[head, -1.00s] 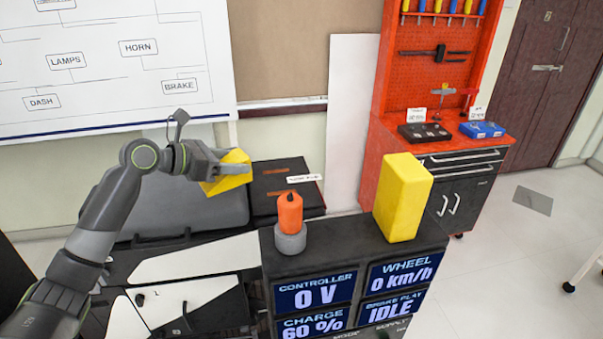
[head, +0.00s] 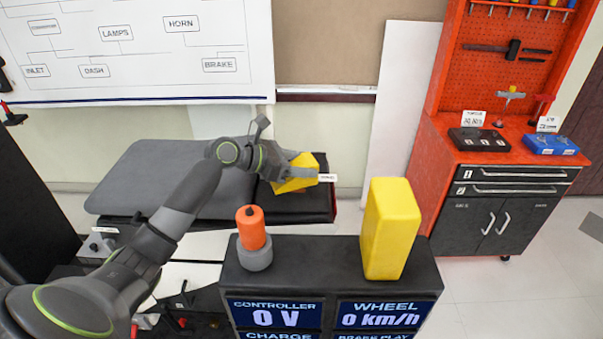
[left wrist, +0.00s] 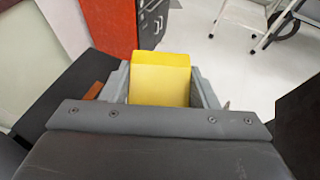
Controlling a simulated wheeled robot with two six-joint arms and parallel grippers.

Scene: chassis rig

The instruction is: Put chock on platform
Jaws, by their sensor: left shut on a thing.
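My left gripper (head: 297,175) is shut on a yellow chock (head: 300,164) and holds it over or just in front of a black flat-topped surface (head: 305,206) beside the grey seat. I cannot tell whether the chock touches that surface. In the left wrist view the yellow chock (left wrist: 160,78) sits between the two grey fingers. A second, larger yellow block (head: 391,230) stands upright on the black display console (head: 320,262). My right gripper is not in view.
An orange cylinder (head: 251,226) in a grey round base (head: 254,257) stands at the console's left. A grey padded seat (head: 165,178) lies behind my arm. A red tool bench (head: 470,150) with a black tray (head: 480,140) and a blue tray (head: 551,144) stands at the right.

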